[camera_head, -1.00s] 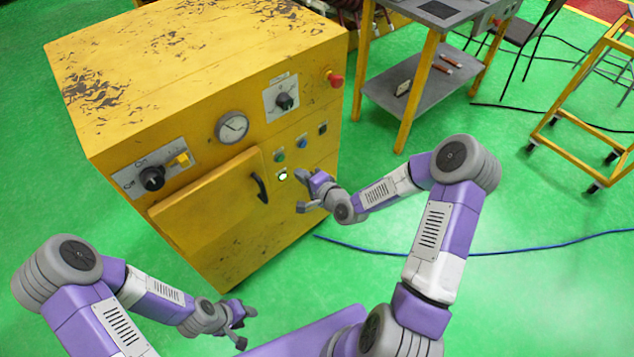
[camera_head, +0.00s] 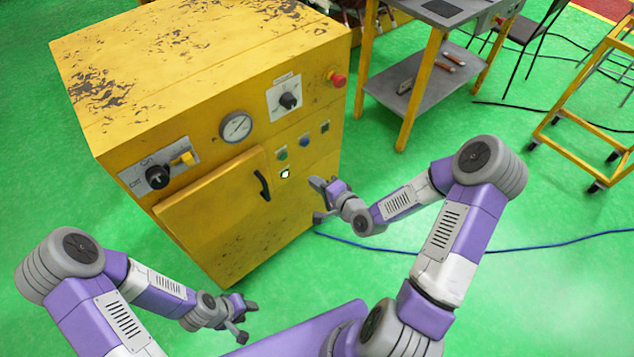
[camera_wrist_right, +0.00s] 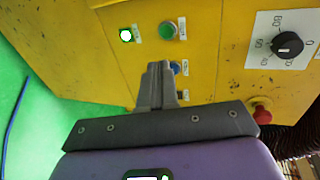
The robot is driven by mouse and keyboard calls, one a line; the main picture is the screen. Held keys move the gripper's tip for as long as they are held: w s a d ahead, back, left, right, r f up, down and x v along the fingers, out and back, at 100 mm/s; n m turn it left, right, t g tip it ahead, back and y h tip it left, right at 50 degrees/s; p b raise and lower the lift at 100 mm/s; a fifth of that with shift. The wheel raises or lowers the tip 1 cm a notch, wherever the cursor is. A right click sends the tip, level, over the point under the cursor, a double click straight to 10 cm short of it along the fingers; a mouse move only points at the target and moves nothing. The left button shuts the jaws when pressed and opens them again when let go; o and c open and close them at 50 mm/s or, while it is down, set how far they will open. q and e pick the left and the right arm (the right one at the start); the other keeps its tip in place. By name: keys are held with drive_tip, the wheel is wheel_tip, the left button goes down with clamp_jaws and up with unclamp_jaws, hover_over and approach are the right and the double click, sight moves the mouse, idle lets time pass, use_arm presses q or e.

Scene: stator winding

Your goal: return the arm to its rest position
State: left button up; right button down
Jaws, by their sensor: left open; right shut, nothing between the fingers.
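My right gripper (camera_head: 317,200) is in front of the yellow cabinet (camera_head: 230,235), to the right of and a little below its small buttons, with a gap to the panel. In the right wrist view, its two fingers (camera_wrist_right: 158,84) are together with nothing between them, pointing towards the button panel. My left gripper (camera_head: 247,322) is open and empty, low in the head view in front of the cabinet. A lit button (camera_head: 285,173) glows on the cabinet; it also shows in the right wrist view (camera_wrist_right: 126,35).
The cabinet has a door handle (camera_head: 262,186), a gauge (camera_head: 236,127), a dial (camera_head: 288,101) and a red knob (camera_head: 338,79). A grey table (camera_head: 418,96) stands behind right, with a yellow trolley (camera_head: 572,150) farther right. A blue cable (camera_head: 480,251) crosses the open green floor.

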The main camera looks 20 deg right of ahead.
drive_tip(key=s+a+f+n+g+y+p, duration=0.1)
drive_tip(key=s+a+f+n+g+p, duration=0.1)
drive_tip(key=s+a+f+n+g, duration=0.75)
drive_tip(key=s+a+f+n+g+h, duration=0.1)
drive_tip(key=s+f+n+g, duration=0.1)
drive_tip(key=s+f, duration=0.4)
drive_tip(key=s+g, duration=0.1)
drive_tip(key=s, duration=0.4)
drive_tip(key=shift+a+g+p, duration=0.3)
drive_tip(key=shift+a+g, duration=0.05)
drive_tip(key=shift+a, duration=0.05)
drive_tip(key=shift+s+f, duration=0.1)
drive_tip(key=shift+f, duration=0.05)
